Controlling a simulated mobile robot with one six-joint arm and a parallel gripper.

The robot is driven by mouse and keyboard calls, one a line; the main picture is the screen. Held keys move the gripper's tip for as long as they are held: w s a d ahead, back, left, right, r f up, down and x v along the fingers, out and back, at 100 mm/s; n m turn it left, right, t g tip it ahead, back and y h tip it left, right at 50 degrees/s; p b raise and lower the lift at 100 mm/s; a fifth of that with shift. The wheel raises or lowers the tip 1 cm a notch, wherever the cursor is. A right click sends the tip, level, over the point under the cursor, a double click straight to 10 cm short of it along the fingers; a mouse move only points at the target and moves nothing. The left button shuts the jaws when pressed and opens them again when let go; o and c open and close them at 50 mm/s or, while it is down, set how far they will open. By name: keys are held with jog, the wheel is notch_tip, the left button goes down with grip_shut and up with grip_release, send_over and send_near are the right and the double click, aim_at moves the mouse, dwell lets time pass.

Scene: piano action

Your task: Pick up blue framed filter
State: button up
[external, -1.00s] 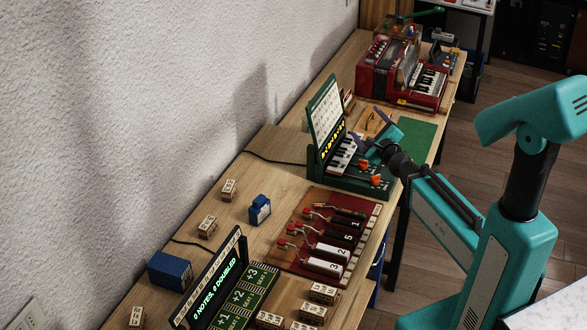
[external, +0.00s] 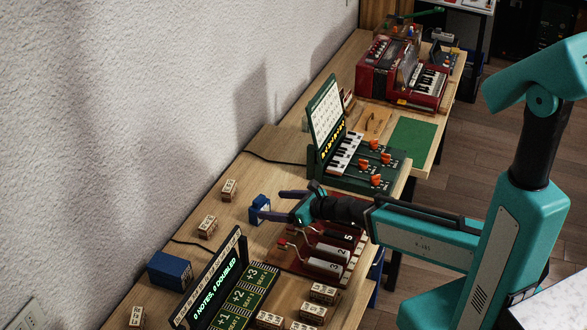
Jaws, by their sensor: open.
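The blue framed filter (external: 256,211), a small upright blue block with a pale face, stands on the wooden bench left of the red-brown board. My gripper (external: 274,205) is open, just right of it, with its fingers pointing left toward it. One finger appears to lie on the far side and the other on the near side. The fingers partly overlap the filter's right side in this view. I cannot tell whether they touch it.
A red-brown board (external: 289,262) with numbered cylinders lies under my arm. A green keyboard unit (external: 392,162) stands beyond it. A black display (external: 214,283), a blue box (external: 170,271) and small labelled wooden blocks (external: 207,227) are nearby.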

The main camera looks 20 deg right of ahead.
aim_at(262, 204)
jog(key=shift+w+a+f+b, duration=0.2)
jog(key=shift+w+f+b, duration=0.1)
jog(key=shift+b, duration=0.8)
jog(key=shift+w+a+f+b, duration=0.1)
jog(key=shift+w+a+b, duration=0.1)
jog(key=shift+b, duration=0.35)
jog(key=shift+w+a+f+b, duration=0.1)
jog(key=shift+w+b, duration=0.15)
jog(key=shift+b, duration=0.55)
jog(key=shift+w, duration=0.1)
jog(key=shift+w+a+f+b, duration=0.1)
jog(key=shift+w+b, duration=0.05)
jog(key=shift+b, duration=0.6)
jog(key=shift+b+x, duration=0.3)
jog(key=shift+x, duration=2.2)
jog(key=shift+c, duration=0.3)
jog(key=c, duration=1.1)
